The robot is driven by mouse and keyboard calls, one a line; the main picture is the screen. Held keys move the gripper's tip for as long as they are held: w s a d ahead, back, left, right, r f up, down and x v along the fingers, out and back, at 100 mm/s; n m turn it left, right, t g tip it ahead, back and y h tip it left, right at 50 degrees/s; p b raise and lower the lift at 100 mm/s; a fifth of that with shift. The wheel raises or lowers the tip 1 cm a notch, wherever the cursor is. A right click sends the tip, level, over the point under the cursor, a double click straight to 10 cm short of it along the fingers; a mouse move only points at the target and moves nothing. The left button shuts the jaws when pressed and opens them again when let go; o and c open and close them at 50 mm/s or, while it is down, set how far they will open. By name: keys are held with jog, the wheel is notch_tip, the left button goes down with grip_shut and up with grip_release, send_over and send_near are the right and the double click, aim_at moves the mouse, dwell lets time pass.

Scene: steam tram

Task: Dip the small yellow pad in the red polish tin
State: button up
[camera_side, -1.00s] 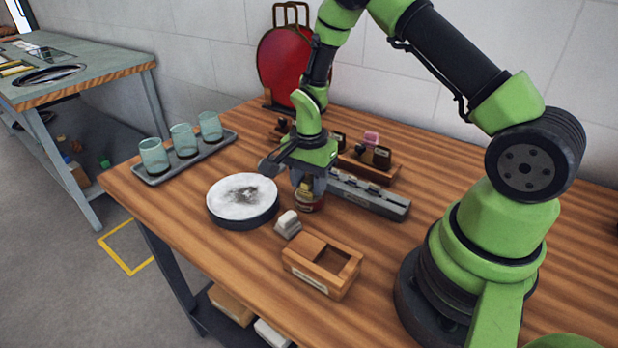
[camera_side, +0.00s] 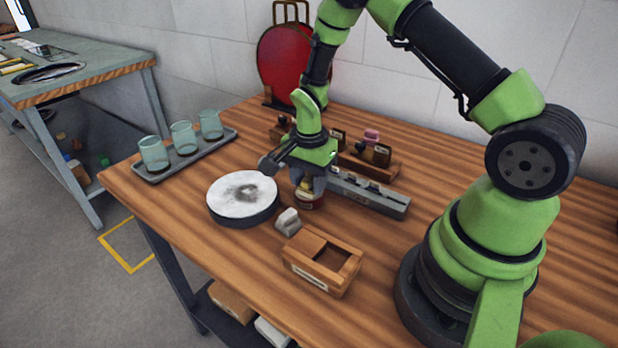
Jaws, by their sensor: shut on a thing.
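The red polish tin (camera_side: 309,201) stands on the wooden table, right of the round white-topped disc. My gripper (camera_side: 305,182) points down directly over the tin, its fingers at the tin's mouth. It is shut on a small yellow pad (camera_side: 306,187), of which only a little shows between the fingers. The pad is at the tin's opening; I cannot tell how deep it sits or whether it touches the polish.
The round disc (camera_side: 243,211) with a dark smudge is close on the left. A small white-topped block (camera_side: 288,221) and a wooden box (camera_side: 322,264) stand in front. A grey rack (camera_side: 370,196) is close on the right. A tray (camera_side: 165,177) holds three glasses.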

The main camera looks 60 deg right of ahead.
aim_at(309, 177)
jog(key=shift+r, duration=3.5)
